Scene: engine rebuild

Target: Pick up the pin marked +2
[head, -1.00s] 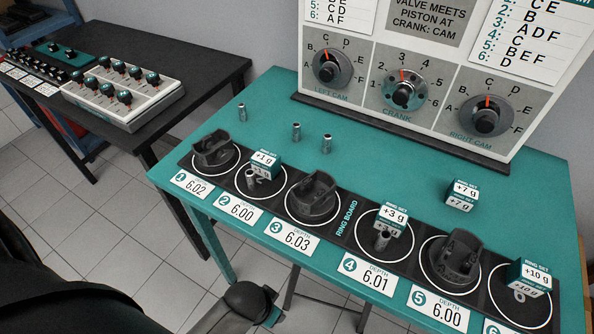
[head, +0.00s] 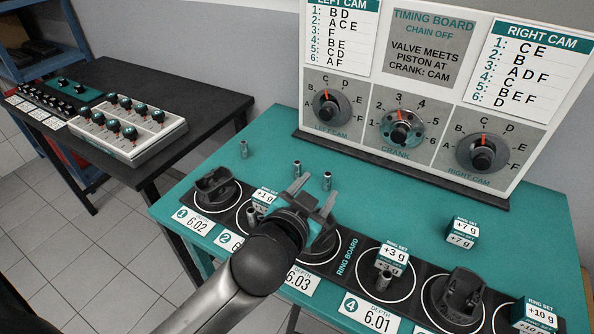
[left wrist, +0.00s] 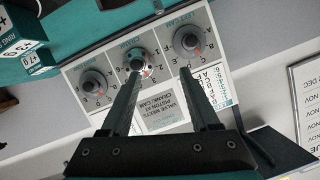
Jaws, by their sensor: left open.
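Several small grey metal pins are in the head view. Three stand on the teal table behind the ring board: one at the left (head: 244,148), one in the middle (head: 297,168) and one at the right (head: 327,180). Another pin (head: 252,215) stands on the board by the +1 g block, and one (head: 385,281) by the +3 g block. I cannot read a +2 mark on any pin. My left gripper (head: 313,196) is open and empty above the board, its fingers pointing toward the middle and right pins. In the left wrist view its open fingers (left wrist: 159,74) face the timing board.
The timing board (head: 418,75) stands along the table's back. The ring board (head: 347,247) along the front carries dark pistons (head: 215,188) and ring set blocks; a +7 g block (head: 462,233) stands behind it. The teal table's left back corner is clear. A black side table (head: 170,90) holds a control box.

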